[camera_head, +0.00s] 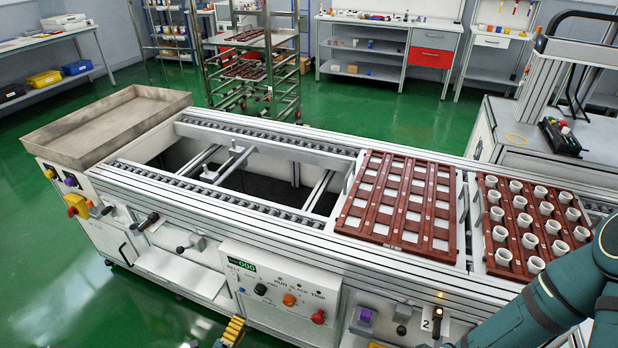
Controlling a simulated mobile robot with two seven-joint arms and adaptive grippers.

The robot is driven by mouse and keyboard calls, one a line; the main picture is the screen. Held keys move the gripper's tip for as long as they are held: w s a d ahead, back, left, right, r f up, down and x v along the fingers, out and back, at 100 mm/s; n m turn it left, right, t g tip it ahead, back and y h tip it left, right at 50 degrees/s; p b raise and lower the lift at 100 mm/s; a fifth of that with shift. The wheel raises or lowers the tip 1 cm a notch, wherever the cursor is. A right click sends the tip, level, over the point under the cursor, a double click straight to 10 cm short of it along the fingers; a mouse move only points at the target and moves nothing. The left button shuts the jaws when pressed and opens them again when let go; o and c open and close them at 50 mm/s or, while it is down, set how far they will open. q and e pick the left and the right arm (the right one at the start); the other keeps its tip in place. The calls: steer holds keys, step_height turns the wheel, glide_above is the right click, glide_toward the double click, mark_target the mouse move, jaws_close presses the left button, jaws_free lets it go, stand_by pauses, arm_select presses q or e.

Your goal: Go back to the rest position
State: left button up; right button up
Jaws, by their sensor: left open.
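My left gripper (232,331) shows only as a yellow and dark finger at the bottom edge, in front of the conveyor's control panel (280,290). It is open, with nothing seen in it; the rest of it is cut off. My right arm, teal, comes in at the lower right and runs down out of the picture; its gripper is not in view. A brown-red slotted tray (399,242) lies on the conveyor (150,172) with no pots in it. To its right, a second tray (487,235) holds several white pots (529,240). My arm hides its lower right part.
A shallow grey bin (60,146) sits at the conveyor's left end. Knobs and buttons line the front side, including a red button (318,317). A rack with trays (255,70) and workbenches (392,22) stand behind. Green floor (330,105) is open between.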

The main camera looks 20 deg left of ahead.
arm_select(q)
steer(key=s+d+r+m+g+h, duration=0.1)
steer(key=d+r+m+g+h, duration=0.1)
steer(key=d+m+g+h, duration=0.35)
steer(key=d+r+m+g+h, duration=0.2)
steer(key=d+m+h, duration=0.5)
steer(key=d, duration=0.4)
steer(key=s+d+r+m+g+y, duration=0.1)
steer(key=s+d+m+g+y, duration=0.35)
steer(key=m, duration=0.85)
steer(key=s+d+r+m+g+y, duration=0.15)
steer(key=s+m+g, duration=0.35)
steer(key=m+g, duration=0.6)
steer(key=w+r+m+t+y, duration=0.3)
steer(key=w+r+m+t, duration=0.2)
steer(key=m, duration=0.8)
steer(key=shift+w+d+r+t+y, duration=0.15)
steer(key=shift+w+d+t+y, duration=0.15)
steer(key=shift+t, duration=0.6)
steer(key=c, duration=0.4)
steer(key=shift+a, duration=0.2)
